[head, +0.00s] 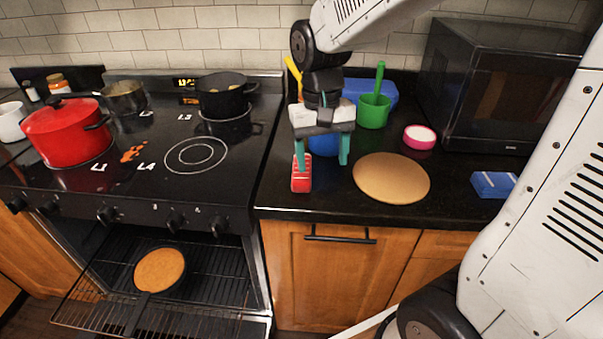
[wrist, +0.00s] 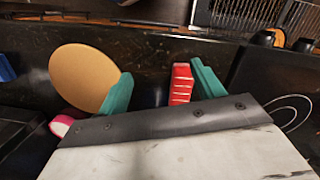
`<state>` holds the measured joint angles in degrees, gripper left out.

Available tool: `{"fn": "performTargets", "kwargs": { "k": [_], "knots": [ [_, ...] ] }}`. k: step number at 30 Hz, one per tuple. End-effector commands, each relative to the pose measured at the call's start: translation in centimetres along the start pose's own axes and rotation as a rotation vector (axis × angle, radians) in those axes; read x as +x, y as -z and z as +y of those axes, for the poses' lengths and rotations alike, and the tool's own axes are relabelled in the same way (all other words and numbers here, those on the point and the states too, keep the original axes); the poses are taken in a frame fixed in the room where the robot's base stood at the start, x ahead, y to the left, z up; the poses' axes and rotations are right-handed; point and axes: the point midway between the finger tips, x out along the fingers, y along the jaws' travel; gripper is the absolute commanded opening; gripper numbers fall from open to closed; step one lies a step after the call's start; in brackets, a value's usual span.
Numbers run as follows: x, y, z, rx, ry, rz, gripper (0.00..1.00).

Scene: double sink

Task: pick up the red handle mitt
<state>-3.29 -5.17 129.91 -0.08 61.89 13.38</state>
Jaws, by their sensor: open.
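The red handle mitt (head: 301,182), red with white stripes, lies on the black counter near its front edge, just right of the stove. It also shows in the wrist view (wrist: 181,84), close beside the right-hand teal finger and on the inner side of it. My gripper (head: 322,166) is open, with its two teal fingers pointing down over the counter. In the head view the left finger's tip overlaps the mitt's far end. I cannot tell whether they touch. In the wrist view my gripper (wrist: 160,88) has nothing held between its fingers.
A round tan board (head: 391,178) lies right of my gripper.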

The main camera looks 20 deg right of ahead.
Motion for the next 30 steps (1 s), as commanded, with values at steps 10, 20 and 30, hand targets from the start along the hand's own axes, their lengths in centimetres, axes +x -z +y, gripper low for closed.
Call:
{"fn": "performTargets", "kwargs": {
  "k": [10, 20, 30],
  "knots": [
    [0.6, 8.7, -2.5, 0.265, 0.043, 0.108, 0.67],
    [4.1, 8.9, -2.5, 0.279, 0.042, 0.105, 0.67],
    [8.1, 9.1, -2.4, 0.278, 0.043, 0.107, 0.67]
  ]
}}
